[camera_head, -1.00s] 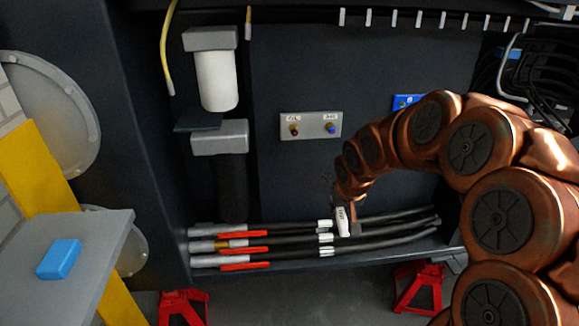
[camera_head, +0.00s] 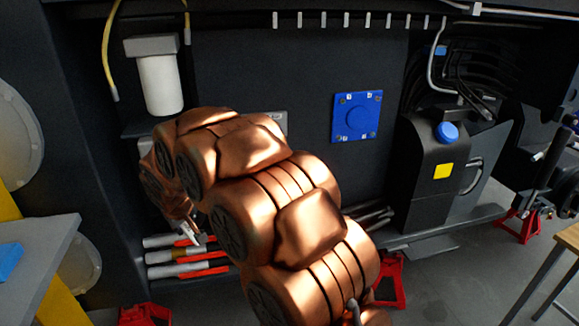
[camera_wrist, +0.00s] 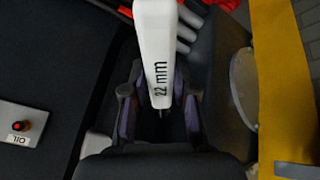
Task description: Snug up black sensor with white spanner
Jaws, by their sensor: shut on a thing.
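In the head view the white spanner (camera_head: 190,234) shows small beside the hoses at lower left. A grey sensor plate (camera_wrist: 45,128) labelled "OIL" lies left of my gripper in the wrist view, with a red-tipped fitting (camera_wrist: 19,126) on it. The spanner is apart from that plate. In the head view my arm hides most of the plate; only its right end (camera_head: 281,121) shows.
Several hoses with red handles (camera_head: 190,256) run low along the chassis. A white filter (camera_head: 161,83) hangs above left. A blue plate (camera_head: 357,117) and a black tank (camera_head: 440,165) stand to the right. A grey table (camera_head: 35,255) is near on the left.

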